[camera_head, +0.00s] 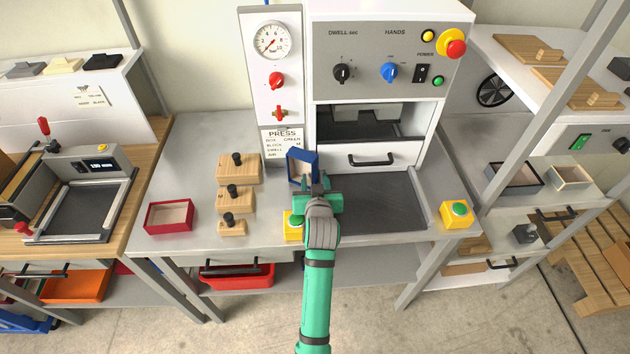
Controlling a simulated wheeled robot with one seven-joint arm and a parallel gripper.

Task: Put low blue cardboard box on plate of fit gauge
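The low blue cardboard box (303,155) is in the middle of the head view, tilted up, with its pale inside partly showing. My gripper (309,183) is at its near wall and appears shut on it; the fingertips are partly hidden. The box is in front of the press, left of the drawer handle, and seems to be above the bench. What looks like the fit gauge (90,163), with a small display and a red-knobbed lever, stands on the wooden bench at the left. Its dark plate (80,212) is bare, inside a light frame.
A red box (169,217) and several wooden blocks with black knobs (237,195) stand on the grey bench between gauge and box. Yellow button stations (455,214) flank the press's dark bed (385,205). The press (380,60) rises behind.

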